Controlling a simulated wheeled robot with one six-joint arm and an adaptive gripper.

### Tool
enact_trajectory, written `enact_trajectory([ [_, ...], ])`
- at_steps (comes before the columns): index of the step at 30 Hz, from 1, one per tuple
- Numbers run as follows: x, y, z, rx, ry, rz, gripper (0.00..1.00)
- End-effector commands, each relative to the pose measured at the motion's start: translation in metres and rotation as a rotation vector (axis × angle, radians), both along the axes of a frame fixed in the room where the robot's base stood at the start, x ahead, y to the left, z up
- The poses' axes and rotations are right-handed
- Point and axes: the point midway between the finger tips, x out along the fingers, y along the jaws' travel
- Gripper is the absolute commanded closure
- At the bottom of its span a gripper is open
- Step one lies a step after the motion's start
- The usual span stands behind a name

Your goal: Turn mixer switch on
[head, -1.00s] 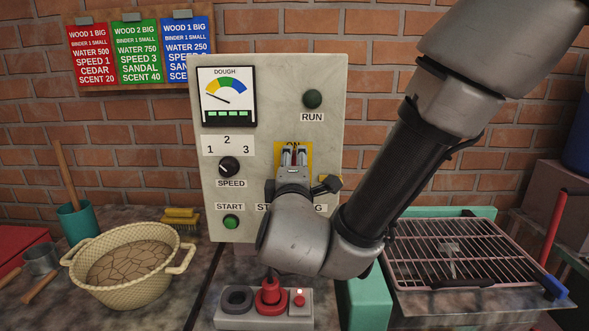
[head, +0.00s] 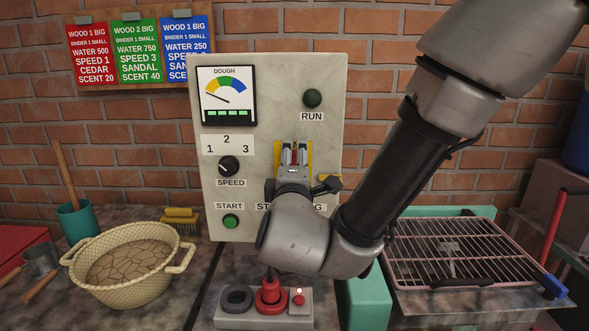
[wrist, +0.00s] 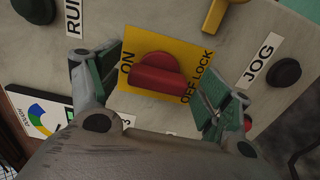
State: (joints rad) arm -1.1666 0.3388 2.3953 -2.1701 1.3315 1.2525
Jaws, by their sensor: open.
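The mixer switch is a red rotary knob (wrist: 158,76) on a yellow plate (wrist: 143,38) marked ON and OFF LOCK in the wrist view. In the head view, the yellow plate (head: 307,152) is on the front of the pale control panel (head: 255,75), mostly behind my gripper. My gripper (wrist: 160,82) is open, with one finger on each side of the red knob in the wrist view. Contact with the knob cannot be made out. In the head view, my gripper (head: 296,150) points at the plate, and my wrist hides the panel below it.
The panel carries a SPEED knob (head: 229,167), a green START button (head: 231,221) and a dark RUN button (head: 313,98). A JOG button and a yellow lever (wrist: 216,14) flank the plate. A basket (head: 132,277) stands left, a wire rack (head: 450,250) right.

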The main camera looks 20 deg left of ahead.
Motion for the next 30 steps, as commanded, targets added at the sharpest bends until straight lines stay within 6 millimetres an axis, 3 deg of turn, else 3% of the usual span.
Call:
enact_trajectory([
  [5,-0.016,-0.003,0.0,0.0,0.001,0.004,0.21],
  [18,-0.104,-0.024,0.0,0.0,0.001,0.004,0.21],
  [23,-0.115,-0.027,0.0,0.0,0.0,0.002,0.21],
  [30,-0.117,-0.028,0.0,0.0,0.001,0.0,0.21],
])
